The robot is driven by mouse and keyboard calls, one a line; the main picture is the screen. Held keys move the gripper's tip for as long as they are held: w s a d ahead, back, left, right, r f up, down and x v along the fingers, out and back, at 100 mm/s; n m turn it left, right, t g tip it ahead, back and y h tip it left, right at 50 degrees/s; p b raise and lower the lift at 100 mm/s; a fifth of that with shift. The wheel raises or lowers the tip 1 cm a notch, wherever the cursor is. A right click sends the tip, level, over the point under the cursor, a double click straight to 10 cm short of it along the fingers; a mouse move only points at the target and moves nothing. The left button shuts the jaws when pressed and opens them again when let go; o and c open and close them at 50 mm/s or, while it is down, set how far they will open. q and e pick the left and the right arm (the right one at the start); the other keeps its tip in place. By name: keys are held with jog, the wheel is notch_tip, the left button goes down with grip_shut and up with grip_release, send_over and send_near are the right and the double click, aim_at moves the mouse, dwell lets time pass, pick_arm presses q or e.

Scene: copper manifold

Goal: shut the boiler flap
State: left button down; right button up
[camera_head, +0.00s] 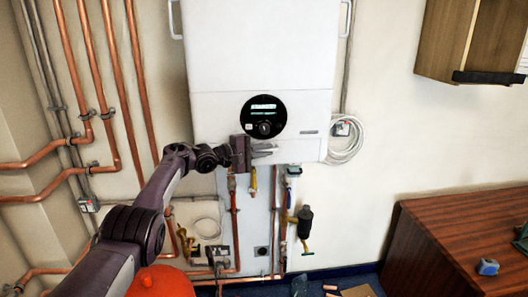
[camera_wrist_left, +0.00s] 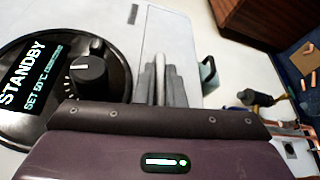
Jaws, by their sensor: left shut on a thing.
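The white boiler (camera_head: 258,45) hangs on the wall in the middle of the head view. Its lower front panel, the flap (camera_head: 310,112), carries a round black display and dial (camera_head: 264,116); the wrist view shows this display (camera_wrist_left: 88,80) reading STANDBY. My left gripper (camera_head: 264,150) is at the panel's lower edge, just below the dial. In the left wrist view its grey fingers (camera_wrist_left: 166,82) are closed with a pale strip between them, which looks like part of the flap. The panel's exact angle is hard to tell. My right gripper is out of view.
Copper pipes (camera_head: 100,90) run up the wall at left. Valves and pipes (camera_head: 235,215) hang below the boiler, near my left gripper. A coiled white cable (camera_head: 345,140) is at right. A wooden cabinet (camera_head: 440,245) stands lower right, with a wall cupboard (camera_head: 446,40) above.

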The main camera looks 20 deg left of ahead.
pick_arm(q)
jog(key=shift+r, duration=0.1)
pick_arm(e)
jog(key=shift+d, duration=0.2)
pick_arm(q)
jog(key=c, duration=1.5)
grip_release()
jog(key=shift+w, duration=0.1)
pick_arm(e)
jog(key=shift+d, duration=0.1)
pick_arm(q)
jog(key=shift+a, duration=0.1)
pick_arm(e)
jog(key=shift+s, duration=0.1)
pick_arm(q)
jog(key=shift+s+a+p, duration=0.25)
jog(key=shift+s+p, duration=0.15)
jog(key=shift+s, duration=0.1)
jog(key=b+v, duration=0.1)
jog(key=v, duration=0.5)
jog(key=shift+s+a, duration=0.25)
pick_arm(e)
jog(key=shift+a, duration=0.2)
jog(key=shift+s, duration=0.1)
